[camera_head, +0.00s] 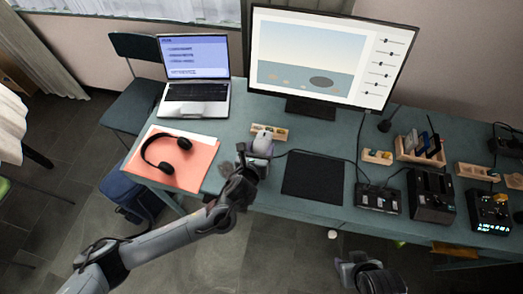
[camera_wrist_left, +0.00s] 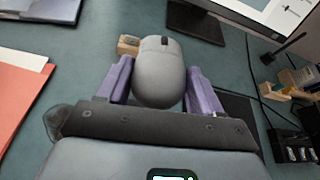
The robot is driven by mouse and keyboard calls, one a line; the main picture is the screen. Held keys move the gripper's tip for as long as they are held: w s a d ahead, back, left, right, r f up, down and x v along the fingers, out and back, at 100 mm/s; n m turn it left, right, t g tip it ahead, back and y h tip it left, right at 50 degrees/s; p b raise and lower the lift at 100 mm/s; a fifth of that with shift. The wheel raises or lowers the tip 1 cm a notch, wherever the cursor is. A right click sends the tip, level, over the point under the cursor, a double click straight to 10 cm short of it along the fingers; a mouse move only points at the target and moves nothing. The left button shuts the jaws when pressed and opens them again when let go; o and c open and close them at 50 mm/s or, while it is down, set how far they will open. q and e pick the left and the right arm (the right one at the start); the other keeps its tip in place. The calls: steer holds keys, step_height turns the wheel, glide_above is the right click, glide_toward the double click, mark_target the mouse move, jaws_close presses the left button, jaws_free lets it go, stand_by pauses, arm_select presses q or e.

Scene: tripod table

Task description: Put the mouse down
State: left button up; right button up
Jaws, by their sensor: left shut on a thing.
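The grey computer mouse (camera_head: 262,141) is between the fingers of my left gripper (camera_head: 258,155), over the desk's front part. In the left wrist view the mouse (camera_wrist_left: 158,72) fills the space between the two purple fingers, and the gripper (camera_wrist_left: 160,88) is shut on it. I cannot tell whether the mouse touches the desk. A black mouse pad (camera_head: 313,178) lies to the right of the gripper. My right gripper (camera_head: 350,272) is at the bottom of the head view, below the desk's front edge; its fingers are not clear.
A wooden block tray (camera_head: 269,132) sits just behind the mouse. Headphones (camera_head: 166,155) rest on an orange folder (camera_head: 196,171) at left. A laptop (camera_head: 195,90) and monitor (camera_head: 330,55) stand behind. Black boxes (camera_head: 377,198) stand right of the pad.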

arm_select(q)
glide_above(228, 171)
step_height(228, 171, down, 7)
steer(key=shift+r+b, duration=0.2)
steer(key=shift+b, duration=0.2)
steer(key=shift+f+b, duration=0.55)
steer(key=shift+f, duration=1.45)
arm_select(e)
steer(key=shift+a+f, duration=0.25)
steer(key=shift+f, duration=0.3)
steer(key=shift+a+f, duration=0.25)
steer(key=shift+f, duration=0.25)
arm_select(q)
steer(key=shift+f, duration=0.15)
arm_select(e)
steer(key=shift+f, duration=0.1)
arm_select(q)
steer(key=o, duration=1.1)
